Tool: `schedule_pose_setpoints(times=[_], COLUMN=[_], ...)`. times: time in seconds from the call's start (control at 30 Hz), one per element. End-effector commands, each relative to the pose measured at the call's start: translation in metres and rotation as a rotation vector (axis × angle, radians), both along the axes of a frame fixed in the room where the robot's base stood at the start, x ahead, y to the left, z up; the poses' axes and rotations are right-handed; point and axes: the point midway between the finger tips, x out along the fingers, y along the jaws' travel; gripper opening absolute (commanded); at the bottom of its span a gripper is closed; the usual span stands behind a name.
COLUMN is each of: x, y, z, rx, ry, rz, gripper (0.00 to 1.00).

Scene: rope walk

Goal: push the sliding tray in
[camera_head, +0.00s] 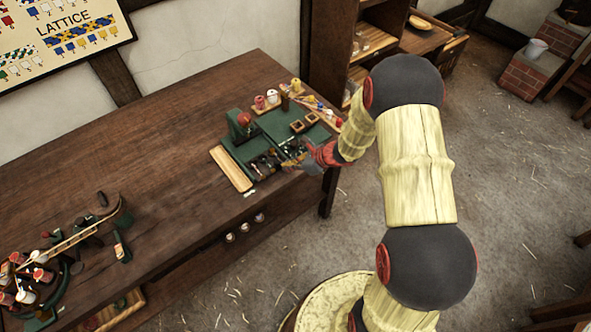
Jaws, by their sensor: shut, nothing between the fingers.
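A dark green case (318,133) stands on the workbench near its right end. A lower green section with small dark tools (262,164) lies at its front left; it looks like the sliding tray, but I cannot tell exactly how far it sticks out. A pale wooden strip (231,168) lies along its left side. My gripper (298,166) is shut and empty at the front right of this section, close to the bench's front edge. I cannot tell whether it touches the tray. My gripper and wrist hide part of the case's right front.
The dark wooden workbench (150,130) is clear in its middle. Bobbins and a curved tool (45,265) crowd its left end. A red-topped green device (241,125) and small spools (266,100) stand around the case. Shelves (372,40) rise behind; open floor (500,200) lies right.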

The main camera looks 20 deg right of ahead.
Motion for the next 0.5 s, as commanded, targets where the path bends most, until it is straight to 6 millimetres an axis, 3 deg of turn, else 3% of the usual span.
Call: schedule_pose_setpoints(times=[0.37, 0.5], x=[0.002, 0.022], y=[0.001, 0.009], z=[0.0, -0.001], rx=[0.001, 0.0], ry=[0.001, -0.001], rz=[0.001, 0.005], gripper=[0.0, 0.0])
